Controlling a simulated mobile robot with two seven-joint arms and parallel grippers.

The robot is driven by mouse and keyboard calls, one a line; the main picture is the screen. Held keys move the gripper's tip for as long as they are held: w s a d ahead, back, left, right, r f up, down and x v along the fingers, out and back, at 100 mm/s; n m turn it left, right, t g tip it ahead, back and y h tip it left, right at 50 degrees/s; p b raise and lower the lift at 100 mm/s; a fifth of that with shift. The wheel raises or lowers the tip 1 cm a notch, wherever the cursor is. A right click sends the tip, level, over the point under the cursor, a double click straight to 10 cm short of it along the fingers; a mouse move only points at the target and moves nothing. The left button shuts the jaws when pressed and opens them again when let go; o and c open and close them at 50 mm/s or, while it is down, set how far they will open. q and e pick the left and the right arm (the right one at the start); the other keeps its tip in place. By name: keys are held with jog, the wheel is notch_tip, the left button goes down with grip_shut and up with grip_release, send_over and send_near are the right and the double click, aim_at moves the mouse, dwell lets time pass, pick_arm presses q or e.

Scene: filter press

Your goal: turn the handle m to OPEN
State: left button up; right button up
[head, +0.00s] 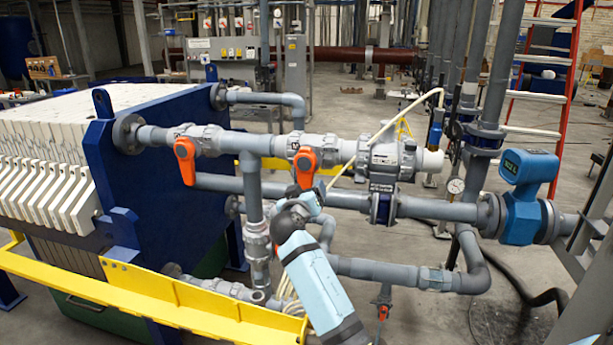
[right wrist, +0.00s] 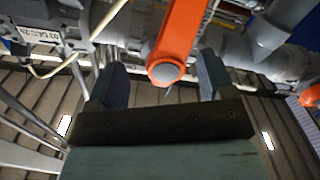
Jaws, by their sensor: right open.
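The handle m (head: 305,168) is an orange lever on a grey valve in the upper pipe, right of the valve's dark letter mark. It hangs downward from its hub. My right gripper (head: 311,197) is just below it in the head view. In the right wrist view, the open fingers of my right gripper (right wrist: 161,72) stand on either side of the orange lever (right wrist: 180,35), whose rounded end with a grey disc lies between them. Clear gaps show at both sides. I cannot tell how deep the lever sits between the fingers. My left gripper is not in view.
A second orange lever (head: 185,160) hangs on the same pipe to the left. A lower grey pipe (head: 345,199) runs behind my right arm. A yellow rail (head: 150,292) and the blue press frame (head: 160,190) are at left. A blue flowmeter (head: 527,200) is at right.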

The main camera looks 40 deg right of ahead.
aim_at(305, 183)
jog(key=w+d+m+b, duration=0.1)
jog(key=w+b, duration=0.1)
jog(key=w+d+m+b, duration=0.1)
jog(key=w+m+b, duration=0.1)
jog(key=w+d+f+m+b, duration=0.1)
jog(key=w+d+b, duration=0.1)
jog(key=b, duration=0.1)
jog(key=shift+m, duration=0.4)
jog(key=shift+w+d, duration=0.1)
jog(key=shift+w, duration=0.05)
jog(key=shift+w+r, duration=0.1)
jog(key=shift+d, duration=0.1)
jog(key=shift+c, duration=0.3)
